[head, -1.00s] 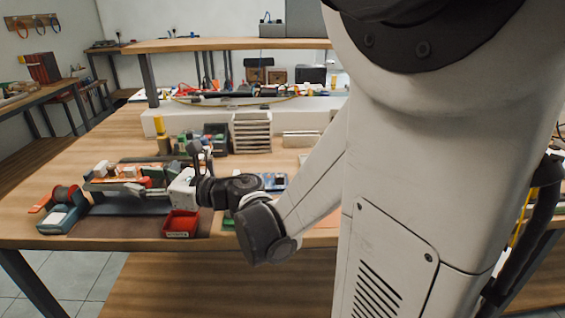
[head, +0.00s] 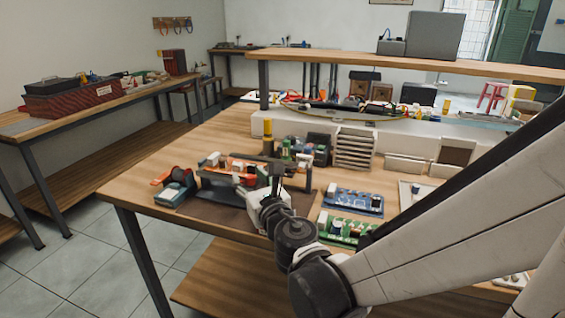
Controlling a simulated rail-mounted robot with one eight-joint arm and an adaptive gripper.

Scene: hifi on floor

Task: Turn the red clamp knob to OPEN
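A small red part (head: 251,169), which looks like the clamp knob, shows at the right end of a dark board holder (head: 222,186) on the workbench. It is tiny here, and I cannot read any OPEN mark or tell how it is turned. My gripper (head: 277,182) is just right of the holder, close to the red part in the picture. Whether it touches the knob cannot be told. Its fingers are too small and dark to show whether they are open or shut.
A solder spool stand (head: 174,190) is left of the holder. A blue board (head: 353,201) and a green board (head: 343,230) lie to the right. A grey rack (head: 354,148) and a raised shelf (head: 330,60) stand behind. Bare bench lies at the left.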

